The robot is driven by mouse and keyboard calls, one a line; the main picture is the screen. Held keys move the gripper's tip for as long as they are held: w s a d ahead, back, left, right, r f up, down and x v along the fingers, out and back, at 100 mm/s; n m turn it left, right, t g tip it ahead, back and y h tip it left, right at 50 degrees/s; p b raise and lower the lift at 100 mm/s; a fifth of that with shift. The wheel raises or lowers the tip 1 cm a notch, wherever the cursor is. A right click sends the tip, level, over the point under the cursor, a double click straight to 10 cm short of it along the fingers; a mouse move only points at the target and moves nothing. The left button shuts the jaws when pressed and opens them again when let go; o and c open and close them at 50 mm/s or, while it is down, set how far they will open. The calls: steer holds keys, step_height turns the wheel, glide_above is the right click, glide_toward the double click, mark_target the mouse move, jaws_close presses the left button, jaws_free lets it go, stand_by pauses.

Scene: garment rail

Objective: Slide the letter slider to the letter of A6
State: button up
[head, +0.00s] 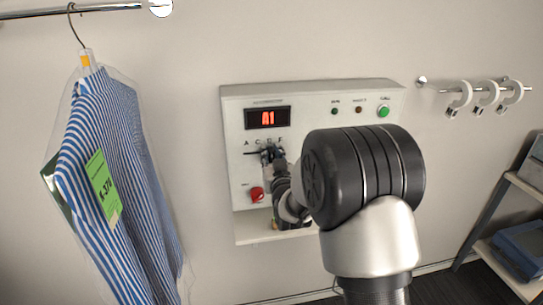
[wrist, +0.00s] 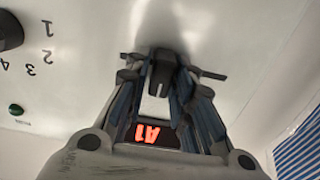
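The wall control panel (head: 236,120) has a red display (head: 267,118) that reads A1, also seen upside down in the wrist view (wrist: 148,133). Below it the letter row (head: 247,143) sits above a horizontal slot. The black letter slider knob (wrist: 162,72) stands between my gripper's two fingers (wrist: 163,82) in the wrist view. Whether the fingers press on it is unclear. In the head view my gripper (head: 270,154) is at the slot's right part and hides the slider. A black number dial (wrist: 8,30), marked 1 to 4 where visible, shows at the wrist view's left edge.
A red knob (head: 257,194) sits below the slot. A green button (head: 383,111) is at the panel's upper right. A bagged striped shirt (head: 120,170) hangs at left. White rings hang on a rail (head: 470,90) at right. A shelf (head: 525,185) stands far right.

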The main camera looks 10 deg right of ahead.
mark_target(245, 152)
jaws_close()
steer(key=shift+a, duration=0.1)
steer(key=a+b, duration=0.3)
steer(key=a, duration=0.4)
steer(key=shift+a, duration=0.1)
steer(key=shift+o, duration=1.7)
jaws_free()
steer(key=shift+a, duration=0.2)
steer(key=shift+o, duration=0.4)
steer(key=shift+d, duration=0.1)
